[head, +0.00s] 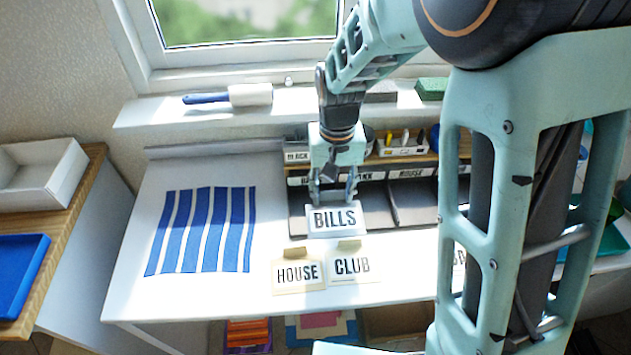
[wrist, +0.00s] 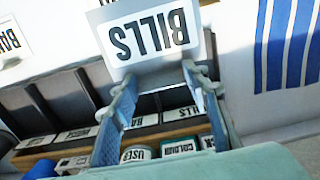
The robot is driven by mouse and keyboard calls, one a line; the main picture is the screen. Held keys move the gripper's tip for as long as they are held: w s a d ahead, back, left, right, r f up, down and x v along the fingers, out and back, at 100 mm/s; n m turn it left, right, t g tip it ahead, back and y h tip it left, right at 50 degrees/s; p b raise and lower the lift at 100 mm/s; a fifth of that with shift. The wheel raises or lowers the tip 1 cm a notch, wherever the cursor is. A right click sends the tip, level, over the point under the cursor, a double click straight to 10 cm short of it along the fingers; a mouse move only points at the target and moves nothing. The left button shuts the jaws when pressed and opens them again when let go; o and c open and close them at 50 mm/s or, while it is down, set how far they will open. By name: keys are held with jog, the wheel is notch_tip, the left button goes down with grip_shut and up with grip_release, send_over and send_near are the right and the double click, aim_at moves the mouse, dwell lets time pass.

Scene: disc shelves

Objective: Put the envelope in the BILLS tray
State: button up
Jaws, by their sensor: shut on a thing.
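A pale envelope marked BILLS (head: 335,221) hangs from my gripper (head: 333,196), which is shut on its upper edge. In the wrist view the envelope (wrist: 150,38) appears upside down between the fingertips (wrist: 158,72). It is in front of a dark grey sorter (head: 408,200) with dividers; I cannot tell if it touches the desk. A row of labels runs along the sorter's back, with a HOUSE label (head: 409,174) readable. My gripper covers other labels, and I cannot make out which compartment is marked BILLS.
Envelopes marked HOUSE (head: 297,273) and CLUB (head: 354,266) lie on the white desk (head: 190,297). A BANK envelope (wrist: 10,42) shows at the wrist view's left. A blue striped mat (head: 203,230) lies left. A wooden shelf with labelled containers (head: 402,146) stands behind the sorter.

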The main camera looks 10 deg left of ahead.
jog(key=w+a+f, duration=0.1)
jog(key=w+f, duration=0.1)
jog(key=w+a+f, duration=0.2)
jog(key=w+f, duration=0.1)
jog(key=w+a+f, duration=0.2)
jog(key=shift+w+a+f, duration=0.15)
jog(key=shift+a, duration=0.05)
jog(key=shift+w+a+f, duration=0.15)
jog(key=shift+w+f, duration=0.05)
jog(key=shift+f, duration=0.15)
jog(key=shift+w+f, duration=0.1)
jog(key=shift+f, duration=1.45)
jog(key=shift+f, duration=0.2)
jog(key=o, duration=0.7)
jog(key=shift+o, duration=0.5)
jog(key=shift+r, duration=0.1)
